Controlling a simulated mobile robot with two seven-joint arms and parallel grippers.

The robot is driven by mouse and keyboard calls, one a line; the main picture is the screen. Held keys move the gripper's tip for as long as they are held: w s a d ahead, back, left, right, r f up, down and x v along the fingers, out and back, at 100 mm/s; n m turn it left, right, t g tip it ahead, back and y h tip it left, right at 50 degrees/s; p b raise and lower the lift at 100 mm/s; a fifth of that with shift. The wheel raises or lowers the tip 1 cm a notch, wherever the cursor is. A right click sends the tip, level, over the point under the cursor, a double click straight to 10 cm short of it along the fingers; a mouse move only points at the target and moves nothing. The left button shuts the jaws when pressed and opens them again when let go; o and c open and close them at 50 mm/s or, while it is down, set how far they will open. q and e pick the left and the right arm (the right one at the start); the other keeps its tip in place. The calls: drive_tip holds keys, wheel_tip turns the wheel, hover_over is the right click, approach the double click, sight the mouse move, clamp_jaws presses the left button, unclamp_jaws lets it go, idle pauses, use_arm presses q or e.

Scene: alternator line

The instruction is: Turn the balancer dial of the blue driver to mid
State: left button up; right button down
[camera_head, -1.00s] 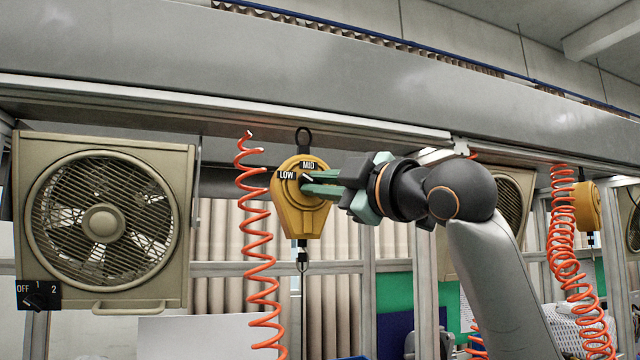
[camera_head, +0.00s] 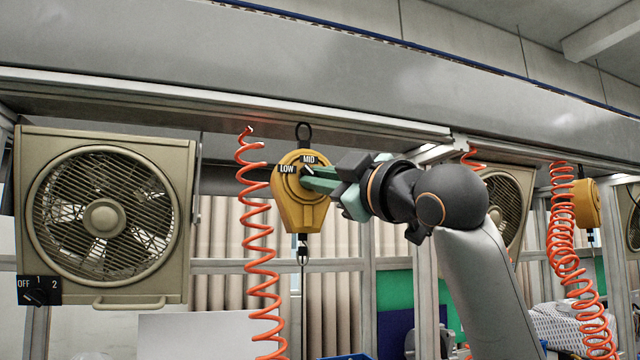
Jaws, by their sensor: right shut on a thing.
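A yellow balancer (camera_head: 302,213) hangs from a black loop under the overhead beam. The fingers cover most of the dial; a small white mark shows near the MID label. The blue driver cannot be made out. My left gripper is not in view.
A beige fan (camera_head: 105,218) with an OFF-1-2 switch (camera_head: 38,291) hangs at left. An orange coiled hose (camera_head: 258,250) hangs close left of the balancer. Another hose (camera_head: 568,250) and a second yellow balancer (camera_head: 588,204) are at right. The overhead beam (camera_head: 300,110) runs above.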

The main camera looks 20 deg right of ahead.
drive_tip(key=m+t+h+b, duration=0.1)
drive_tip(key=m+h, duration=0.1)
drive_tip(key=m, duration=0.2)
drive_tip(key=m+h+b, duration=0.1)
drive_tip(key=m, duration=0.3)
drive_tip(key=m+t+h+b, duration=0.1)
drive_tip(key=m+h, duration=0.1)
drive_tip(key=m, duration=0.2)
drive_tip(key=shift+a+f+t+h, duration=0.2)
drive_tip(key=shift+a+t+h, duration=0.1)
drive_tip(key=shift+m, duration=0.5)
drive_tip(key=c, duration=0.9)
unclamp_jaws()
drive_tip(key=shift+s, duration=0.1)
